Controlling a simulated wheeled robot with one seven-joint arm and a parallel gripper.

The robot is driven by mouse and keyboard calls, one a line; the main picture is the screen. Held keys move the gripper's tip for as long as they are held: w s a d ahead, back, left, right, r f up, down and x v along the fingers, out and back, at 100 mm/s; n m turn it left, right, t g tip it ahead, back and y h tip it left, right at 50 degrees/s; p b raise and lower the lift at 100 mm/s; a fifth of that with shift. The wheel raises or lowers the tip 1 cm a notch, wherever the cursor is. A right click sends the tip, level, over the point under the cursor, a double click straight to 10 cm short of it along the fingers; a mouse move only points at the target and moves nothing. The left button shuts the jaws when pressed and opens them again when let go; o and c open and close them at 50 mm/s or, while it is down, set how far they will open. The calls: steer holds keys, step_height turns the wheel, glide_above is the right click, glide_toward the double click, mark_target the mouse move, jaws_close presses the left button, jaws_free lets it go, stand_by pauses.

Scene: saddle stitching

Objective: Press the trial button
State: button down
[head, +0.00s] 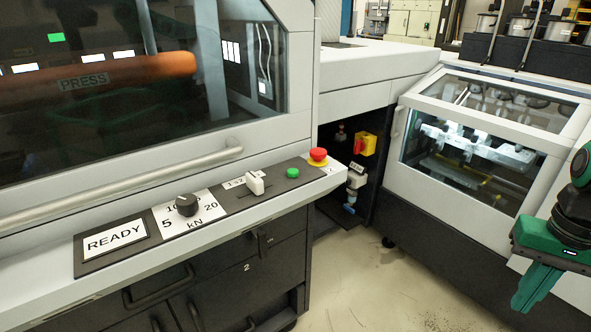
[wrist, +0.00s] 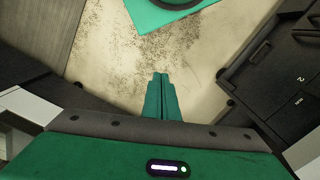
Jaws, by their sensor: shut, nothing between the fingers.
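The control strip (head: 225,209) runs along the ledge of the press on the left in the head view. A green button (head: 292,173) sits near its right end, between a white lever switch (head: 255,183) and a red mushroom button (head: 318,155) on a yellow base. No label reading trial is legible. My gripper (head: 526,300) is at the far right of the head view, well apart from the strip and pointing down. In the wrist view its green fingers (wrist: 160,82) are together with nothing between them, above the floor.
A READY display (head: 115,238) and a black kN dial (head: 186,205) are on the strip's left part. A grab bar (head: 130,186) runs above it. A yellow and red switch (head: 364,144) is in the dark recess. Bare floor (head: 375,285) lies between the machines.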

steer(key=w+a+r+t+h, duration=0.1)
steer(key=w+a+r, duration=0.2)
steer(key=w, duration=0.4)
steer(key=w+a+r+t, duration=0.2)
steer(key=w+r, duration=0.1)
steer(key=w, duration=0.4)
steer(key=w+a+r+t+h, duration=0.1)
steer(key=w+a+r, duration=0.2)
steer(key=w, duration=0.5)
step_height(320, 180, up, 9)
steer(key=t+y, duration=0.3)
steer(key=t, duration=0.2)
glide_above(294, 174)
steer(key=shift+a+m, duration=0.1)
steer(key=shift+m, duration=0.2)
steer(key=shift+f, duration=4.35)
steer(key=shift+f, duration=0.1)
